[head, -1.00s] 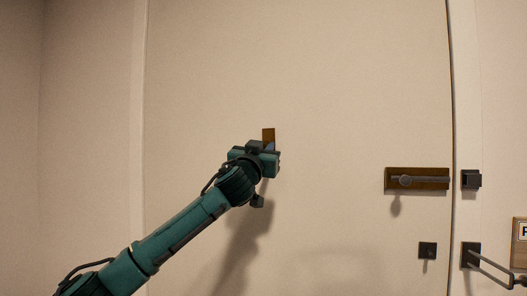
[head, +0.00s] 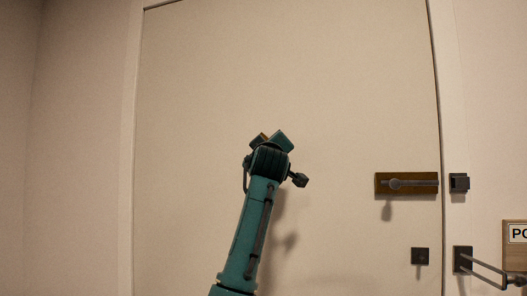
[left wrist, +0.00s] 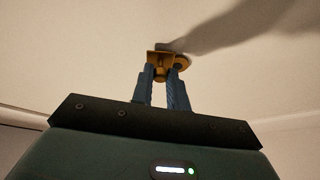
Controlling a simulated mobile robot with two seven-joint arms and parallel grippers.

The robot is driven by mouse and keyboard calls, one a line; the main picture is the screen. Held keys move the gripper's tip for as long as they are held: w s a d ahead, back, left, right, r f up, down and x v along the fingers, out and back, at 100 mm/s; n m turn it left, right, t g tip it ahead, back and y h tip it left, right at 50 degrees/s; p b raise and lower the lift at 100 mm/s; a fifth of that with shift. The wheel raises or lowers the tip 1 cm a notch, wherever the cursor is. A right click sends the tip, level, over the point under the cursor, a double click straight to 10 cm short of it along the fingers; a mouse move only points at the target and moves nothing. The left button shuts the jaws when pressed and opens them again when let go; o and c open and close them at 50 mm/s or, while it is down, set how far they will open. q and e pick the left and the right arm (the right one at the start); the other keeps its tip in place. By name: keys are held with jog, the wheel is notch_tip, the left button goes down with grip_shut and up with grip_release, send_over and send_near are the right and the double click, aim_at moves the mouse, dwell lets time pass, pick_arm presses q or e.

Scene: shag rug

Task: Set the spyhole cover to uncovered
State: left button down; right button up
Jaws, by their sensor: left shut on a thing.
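The spyhole cover (left wrist: 154,54) is a small brass-coloured plate with a knob on the pale door, seen at the top middle of the left wrist view. A rounded brass piece (left wrist: 183,62) shows just right of it, possibly the spyhole's rim. My left gripper (left wrist: 161,76) has its two blue fingers closed around the brass knob. In the head view my left gripper (head: 268,140) is against the middle of the door and turned, hiding nearly all of the cover. I cannot tell there whether the hole is bare. My right gripper is not in view.
The door (head: 330,100) is shut and mostly bare. To the right are a brass-backed latch (head: 407,184), a dark catch (head: 459,183) on the frame, a small dark square fitting (head: 420,256), a lever handle (head: 480,262) and a wooden sign (head: 515,240).

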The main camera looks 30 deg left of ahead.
pick_arm(q)
jog(key=r+n+g+p, duration=0.1)
jog(key=n, duration=0.2)
jog(key=r+n+g+p, duration=0.1)
jog(key=n, duration=0.2)
jog(key=d+r+n+g+p, duration=0.1)
jog(key=n+p, duration=0.1)
jog(key=shift+w+r+n, duration=0.1)
jog(key=shift+r+n, duration=0.1)
jog(key=shift+n, duration=0.2)
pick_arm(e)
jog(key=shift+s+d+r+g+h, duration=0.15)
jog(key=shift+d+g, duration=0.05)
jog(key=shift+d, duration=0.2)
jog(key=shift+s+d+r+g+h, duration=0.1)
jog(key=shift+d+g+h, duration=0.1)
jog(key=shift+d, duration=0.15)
pick_arm(q)
jog(key=c, duration=1.4)
grip_release()
